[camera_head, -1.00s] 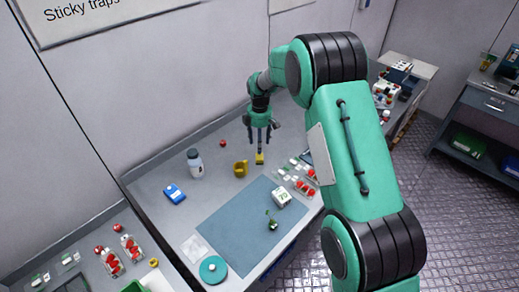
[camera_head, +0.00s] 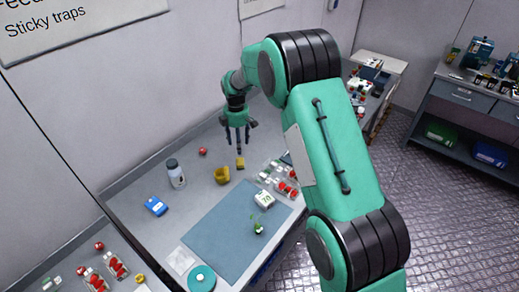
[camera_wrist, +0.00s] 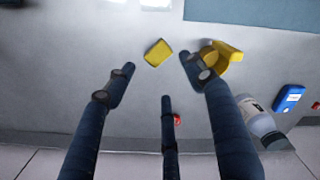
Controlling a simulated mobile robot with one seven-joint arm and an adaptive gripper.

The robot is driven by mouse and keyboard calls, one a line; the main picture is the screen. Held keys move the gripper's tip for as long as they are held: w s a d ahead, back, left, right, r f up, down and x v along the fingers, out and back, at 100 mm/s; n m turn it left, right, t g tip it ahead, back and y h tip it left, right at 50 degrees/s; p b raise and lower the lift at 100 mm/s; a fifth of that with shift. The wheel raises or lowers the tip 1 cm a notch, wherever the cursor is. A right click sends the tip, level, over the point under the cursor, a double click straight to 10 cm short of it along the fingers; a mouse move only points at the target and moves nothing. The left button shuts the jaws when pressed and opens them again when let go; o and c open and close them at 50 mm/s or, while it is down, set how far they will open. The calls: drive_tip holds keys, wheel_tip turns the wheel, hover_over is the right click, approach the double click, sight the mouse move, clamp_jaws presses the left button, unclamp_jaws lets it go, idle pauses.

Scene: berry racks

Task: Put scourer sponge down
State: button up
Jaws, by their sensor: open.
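The scourer sponge (camera_head: 240,163) is a small yellow block lying on the grey table. In the wrist view the sponge (camera_wrist: 158,52) lies flat, just beyond the fingertips and between them. My gripper (camera_head: 238,142) points down above the table, a little behind and above the sponge. In the wrist view its fingers (camera_wrist: 158,76) are spread apart, with nothing between them. The gripper looks clear of the sponge.
A yellow mug-like item (camera_head: 222,175) stands close beside the sponge. A bottle (camera_head: 176,173), a blue box (camera_head: 156,206) and a red berry (camera_head: 203,151) are nearby. A blue-grey mat (camera_head: 225,240) and berry packs (camera_head: 284,187) lie in front.

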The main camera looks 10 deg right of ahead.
drive_tip(key=s+d+r+m+t, duration=0.1)
drive_tip(key=s+d+r+m, duration=0.4)
drive_tip(key=s+r, duration=0.7)
drive_tip(key=s+d+r+m+t, duration=0.25)
drive_tip(key=s+d+r, duration=0.55)
drive_tip(key=r, duration=0.8)
drive_tip(key=s+d+r+m, duration=0.1)
drive_tip(key=s+d+m, duration=0.1)
drive_tip(key=s, duration=0.8)
drive_tip(key=s+d+r+m+t, duration=0.1)
drive_tip(key=s+m, duration=0.4)
drive_tip(key=s, duration=0.5)
drive_tip(key=s+d+m+t, duration=0.1)
drive_tip(key=s+d+m, duration=0.2)
drive_tip(key=s, duration=0.8)
drive_tip(key=shift+d+r, duration=0.3)
drive_tip(key=shift+r, duration=0.1)
drive_tip(key=shift+m, duration=0.25)
wheel_tip(320, 180, down, 4)
drive_tip(key=b, duration=0.3)
drive_tip(key=shift+r+b, duration=0.1)
drive_tip(key=shift+b, duration=0.3)
